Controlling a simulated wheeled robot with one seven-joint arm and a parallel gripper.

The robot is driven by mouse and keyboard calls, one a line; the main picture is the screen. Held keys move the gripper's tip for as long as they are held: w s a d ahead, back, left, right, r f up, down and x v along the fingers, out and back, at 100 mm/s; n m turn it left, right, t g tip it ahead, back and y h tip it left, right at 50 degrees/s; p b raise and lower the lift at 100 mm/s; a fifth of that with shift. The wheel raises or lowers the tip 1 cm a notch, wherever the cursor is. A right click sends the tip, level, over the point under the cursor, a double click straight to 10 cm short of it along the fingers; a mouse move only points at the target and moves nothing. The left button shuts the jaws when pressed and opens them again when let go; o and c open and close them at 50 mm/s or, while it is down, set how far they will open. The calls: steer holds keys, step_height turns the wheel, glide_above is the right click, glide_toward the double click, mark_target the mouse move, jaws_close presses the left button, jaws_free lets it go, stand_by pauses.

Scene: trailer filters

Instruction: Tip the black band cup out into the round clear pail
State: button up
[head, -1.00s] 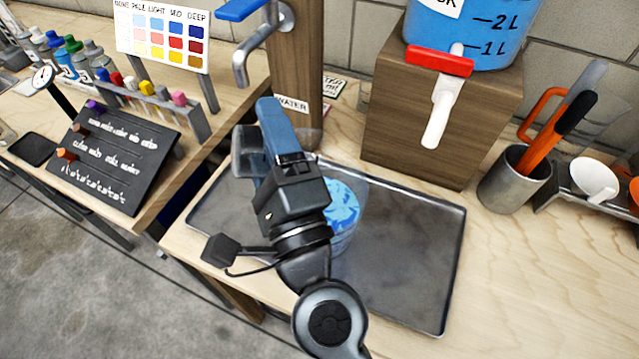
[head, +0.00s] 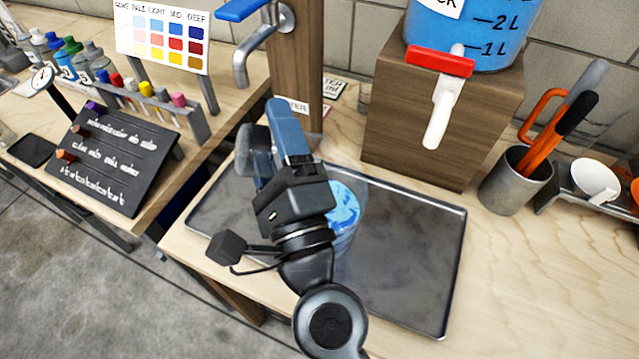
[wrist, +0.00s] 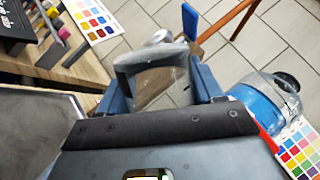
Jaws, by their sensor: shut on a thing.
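My gripper (head: 280,135) is above the metal tray, its blue fingers closed on a clear grey cup (head: 251,150). In the wrist view the cup (wrist: 150,66) sits between the two blue fingers (wrist: 157,80); I see through its wall and cannot make out contents. The cup looks tilted in the head view, mostly covered by my gripper. The round clear pail (head: 347,212) stands on the tray with blue, white-streaked contents, partly hidden behind my arm. I see no stream from the cup.
The metal tray (head: 410,265) is bare on its right. A wooden stand (head: 420,125) with a blue tank and red-handled tap is behind it. A water tap (head: 245,60) is at the back left. A metal tool cup (head: 515,182) stands right; a black board (head: 115,160) lies left.

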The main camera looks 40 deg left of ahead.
steer(key=shift+w+d+r+m+t+h, duration=0.15)
steer(key=shift+m+t, duration=0.1)
steer(key=shift+m, duration=0.2)
steer(key=shift+w+d+r+m+t+h, duration=0.15)
steer(key=shift+m+t, duration=0.1)
steer(key=shift+m, duration=0.2)
steer(key=shift+w+d+f+m+t+h+b, duration=0.1)
steer(key=shift+w+f+m+t+h+b, duration=0.15)
steer(key=shift+m, duration=0.35)
steer(key=shift+w+d+f+m+t+h+b, duration=0.15)
steer(key=shift+f+m, duration=0.2)
steer(key=shift+m, duration=0.25)
stand_by(0.3)
stand_by(0.8)
